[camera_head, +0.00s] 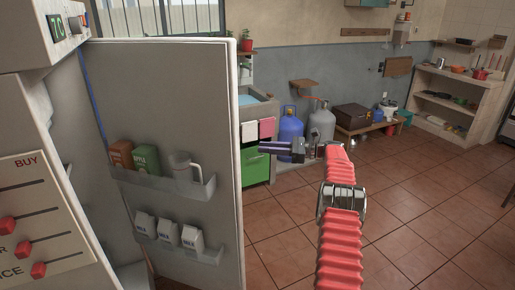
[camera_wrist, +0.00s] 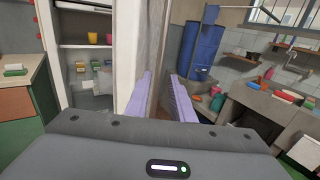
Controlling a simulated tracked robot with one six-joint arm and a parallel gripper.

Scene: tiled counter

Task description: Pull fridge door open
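The fridge door (camera_head: 205,90) stands swung open in the head view, its inner face toward me. Its racks hold a brown carton (camera_head: 121,154), a green carton (camera_head: 146,160), a pale jug (camera_head: 182,165) and white milk cartons (camera_head: 168,232). My gripper (camera_head: 261,147) is just right of the door's free edge, its fingers pointing left toward it. In the wrist view, my gripper's (camera_wrist: 162,92) two purple fingers are apart. A pale upright panel (camera_wrist: 148,50) rises behind the gap between them; I cannot tell whether they touch it. A handle is not visible.
A control panel with red sliders (camera_head: 38,220) is close at left. A sink unit with a green front (camera_head: 255,166), gas bottles (camera_head: 321,125) and a low bench (camera_head: 375,126) line the back wall. The tiled floor (camera_head: 410,210) at right is clear.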

